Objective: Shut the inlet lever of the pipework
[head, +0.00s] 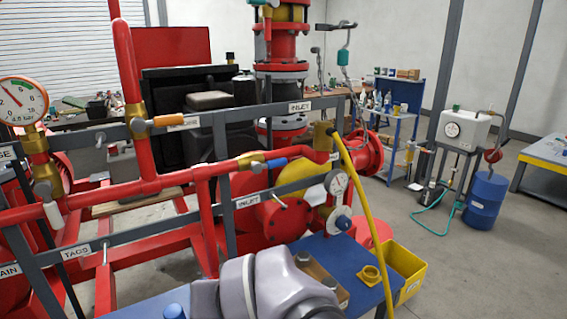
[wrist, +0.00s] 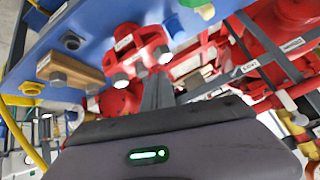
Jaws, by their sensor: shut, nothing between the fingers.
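Red pipework (head: 128,70) with brass valves fills the left and middle of the head view. A blue-handled lever (head: 268,165) lies nearly along a sloping red pipe. My gripper (wrist: 158,78) is shut and empty in the wrist view, apart from any lever. Its fingertips do not show in the head view.
A blue bench (head: 345,262) with a yellow bin (head: 408,268) stands at the front. A pressure gauge (head: 22,100) is at the left. Open floor lies to the right, before a blue drum (head: 486,200).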

